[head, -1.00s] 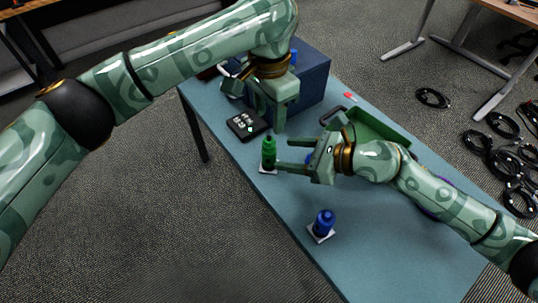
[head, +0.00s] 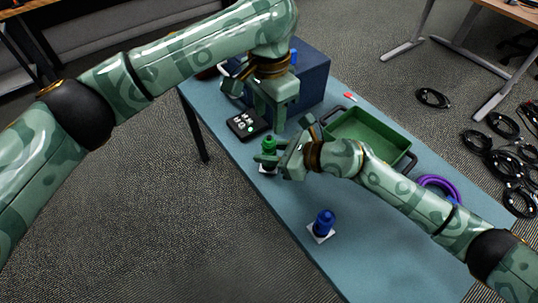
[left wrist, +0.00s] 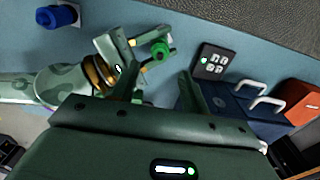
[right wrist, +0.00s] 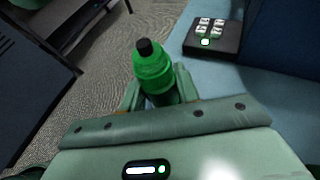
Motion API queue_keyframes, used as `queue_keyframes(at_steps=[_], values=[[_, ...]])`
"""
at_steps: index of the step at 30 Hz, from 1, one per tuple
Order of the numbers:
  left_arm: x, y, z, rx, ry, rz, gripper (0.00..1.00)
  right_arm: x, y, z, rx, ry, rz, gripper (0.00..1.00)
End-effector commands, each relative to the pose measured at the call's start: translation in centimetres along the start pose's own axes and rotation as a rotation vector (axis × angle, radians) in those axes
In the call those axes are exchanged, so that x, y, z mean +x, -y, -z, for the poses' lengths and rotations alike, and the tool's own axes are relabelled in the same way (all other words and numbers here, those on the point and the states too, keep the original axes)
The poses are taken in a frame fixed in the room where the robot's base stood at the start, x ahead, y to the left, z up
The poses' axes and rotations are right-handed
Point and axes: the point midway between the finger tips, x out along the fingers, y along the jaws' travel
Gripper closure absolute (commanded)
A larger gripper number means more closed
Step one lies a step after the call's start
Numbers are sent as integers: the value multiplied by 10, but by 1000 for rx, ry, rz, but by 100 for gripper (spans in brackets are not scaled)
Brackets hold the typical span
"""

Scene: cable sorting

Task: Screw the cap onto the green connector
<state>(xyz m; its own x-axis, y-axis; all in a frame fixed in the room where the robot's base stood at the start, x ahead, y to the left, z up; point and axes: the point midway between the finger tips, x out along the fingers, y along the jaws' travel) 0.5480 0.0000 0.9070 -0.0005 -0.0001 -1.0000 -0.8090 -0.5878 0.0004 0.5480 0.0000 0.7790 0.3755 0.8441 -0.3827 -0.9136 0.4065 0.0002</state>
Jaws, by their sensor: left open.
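The green connector (head: 268,144) stands upright on a small white base on the table. In the right wrist view it is a ribbed green cylinder (right wrist: 153,72) with a black top. I cannot tell a separate cap apart from it. My right gripper (head: 268,160) is around the connector, with one finger against each side, and looks shut on it; its fingers (right wrist: 160,90) hide the lower part. My left gripper (head: 270,118) is open and empty above and behind the connector. In the left wrist view the connector (left wrist: 160,49) shows beyond my left fingers (left wrist: 160,80).
A black keypad box (head: 248,125) with a green light lies close behind the connector. A dark blue box (head: 310,78) stands at the back. A green tray (head: 372,132) is to the right. A blue connector (head: 324,222) stands nearer the front. A purple cable coil (head: 440,184) lies at right.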

Motion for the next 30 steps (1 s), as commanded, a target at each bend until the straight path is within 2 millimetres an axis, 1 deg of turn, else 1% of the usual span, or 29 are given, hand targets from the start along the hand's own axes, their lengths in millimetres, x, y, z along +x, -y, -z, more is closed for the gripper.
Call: queue_keyframes(at_steps=[1, 2, 3, 9, 17, 20, 22, 30], values=[[0, 0, 0, 0, 0, 0, 55, 0, 0, 0, 0, 0, 0, 100], [0, 0, 0, 0, 0, 0, 57, 0, 0, 0, 0, 0, 0, 100], [0, 0, 0, 0, 0, 0, 64, 0, 0, 0, 1, 0, 0, 100], [-6, 1, 0, -1, 1, 2, 64, 0, 0, 0, 1, -1, 0, 100], [-4, 0, 0, 0, 2, -1, 64, 0, 0, 0, 1, 0, 0, 100], [3, 0, 0, 0, 3, -3, 64, 0, 0, 0, 1, 0, 0, 100], [12, 0, 0, 0, 3, -3, 64, 0, 0, 0, 1, 0, 0, 100], [54, 0, 0, -2, 3, -4, 64, 0, 0, 0, 1, 0, 0, 100]])
